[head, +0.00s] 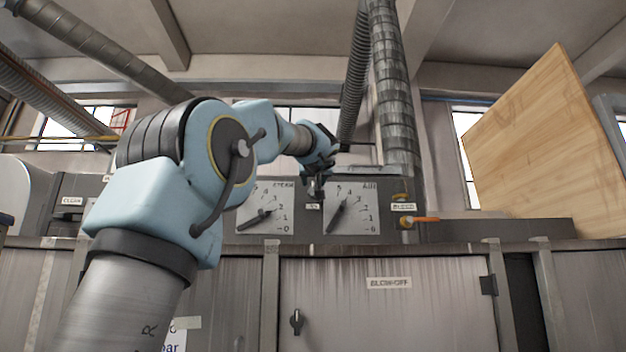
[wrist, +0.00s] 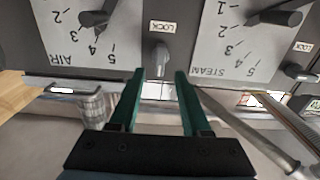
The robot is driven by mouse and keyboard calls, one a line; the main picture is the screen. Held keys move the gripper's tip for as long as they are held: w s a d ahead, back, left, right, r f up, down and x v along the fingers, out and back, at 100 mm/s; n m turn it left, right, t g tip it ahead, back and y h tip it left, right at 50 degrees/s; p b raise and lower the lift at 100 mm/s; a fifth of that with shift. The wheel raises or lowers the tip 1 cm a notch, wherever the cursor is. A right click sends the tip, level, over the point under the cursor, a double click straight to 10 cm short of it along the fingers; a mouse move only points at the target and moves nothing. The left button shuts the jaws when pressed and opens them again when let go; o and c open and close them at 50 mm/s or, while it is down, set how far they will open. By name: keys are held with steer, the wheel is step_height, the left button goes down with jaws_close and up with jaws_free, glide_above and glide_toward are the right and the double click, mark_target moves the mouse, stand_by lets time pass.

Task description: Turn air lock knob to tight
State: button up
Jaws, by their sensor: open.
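The air dial (head: 351,208) is a pale plate with a black pointer, right of the similar steam dial (head: 265,208). In the wrist view the picture is inverted, with the air dial (wrist: 75,32) at left and the steam dial (wrist: 235,40) at right. Between them a small grey lock knob (wrist: 161,56) sits by a LOCK label (wrist: 162,27), its narrow end toward my gripper. My gripper (wrist: 160,74) is open, its green fingers either side of the knob's line; contact cannot be told. In the head view my gripper (head: 316,188) is in front of the panel between the dials, hiding the knob.
A second lock knob (wrist: 299,72) lies beyond the steam dial. An orange-handled valve (head: 420,219) is right of the air dial. Below is a grey cabinet door marked BLOW-OFF (head: 389,283). A wooden board (head: 540,150) stands at right; ducts (head: 390,90) rise behind.

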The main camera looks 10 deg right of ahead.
mark_target(313, 187)
steer(key=shift+w+d+p, duration=0.2)
steer(key=shift+w+p, duration=0.25)
steer(key=shift+w, duration=0.65)
steer(key=shift+w+d+p, duration=0.2)
steer(key=shift+w+p, duration=0.2)
steer(key=shift+w, duration=0.65)
jaws_close()
